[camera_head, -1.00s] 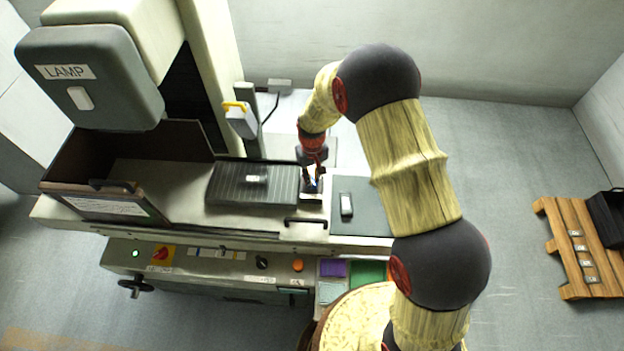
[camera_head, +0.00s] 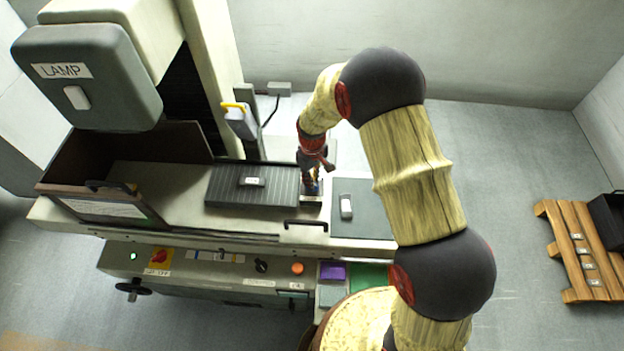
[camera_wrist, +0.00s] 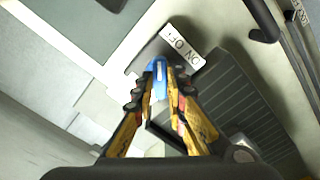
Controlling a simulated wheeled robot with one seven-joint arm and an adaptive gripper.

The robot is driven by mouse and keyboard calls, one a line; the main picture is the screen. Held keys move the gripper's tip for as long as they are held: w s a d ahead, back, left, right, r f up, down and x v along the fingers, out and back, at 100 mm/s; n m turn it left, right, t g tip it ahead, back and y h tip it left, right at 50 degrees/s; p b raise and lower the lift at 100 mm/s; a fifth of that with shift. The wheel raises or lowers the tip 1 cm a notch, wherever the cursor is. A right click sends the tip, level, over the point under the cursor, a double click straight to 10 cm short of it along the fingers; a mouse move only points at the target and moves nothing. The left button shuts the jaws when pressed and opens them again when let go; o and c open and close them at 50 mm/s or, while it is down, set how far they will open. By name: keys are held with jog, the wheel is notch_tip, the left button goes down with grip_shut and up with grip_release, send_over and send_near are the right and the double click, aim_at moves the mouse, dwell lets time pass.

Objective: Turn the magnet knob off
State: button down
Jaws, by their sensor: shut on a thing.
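The magnet knob is blue with a pale mark, and it shows in the wrist view (camera_wrist: 158,70) between my fingertips. My gripper (camera_wrist: 160,78) is shut on the knob, its yellow and black fingers on either side. A white label (camera_wrist: 182,46) with ON and OFF lettering sits beside the knob. In the head view my gripper (camera_head: 313,187) is at the right end of the dark ribbed magnetic chuck (camera_head: 282,188). The knob is mostly hidden there by my gripper, and its exact angle is hard to tell.
A small grey block (camera_head: 251,181) lies on the chuck. Another small part (camera_head: 346,206) lies on the dark mat (camera_head: 362,222) to the right. A black handle (camera_head: 305,223) is on the machine's front edge. The lamp housing (camera_head: 88,78) hangs at the upper left.

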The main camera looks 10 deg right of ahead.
jog(key=shift+w+r, duration=0.1)
jog(key=c, duration=1.9)
grip_release()
jog(key=shift+o, duration=0.5)
notch_tip(320, 180, up, 12)
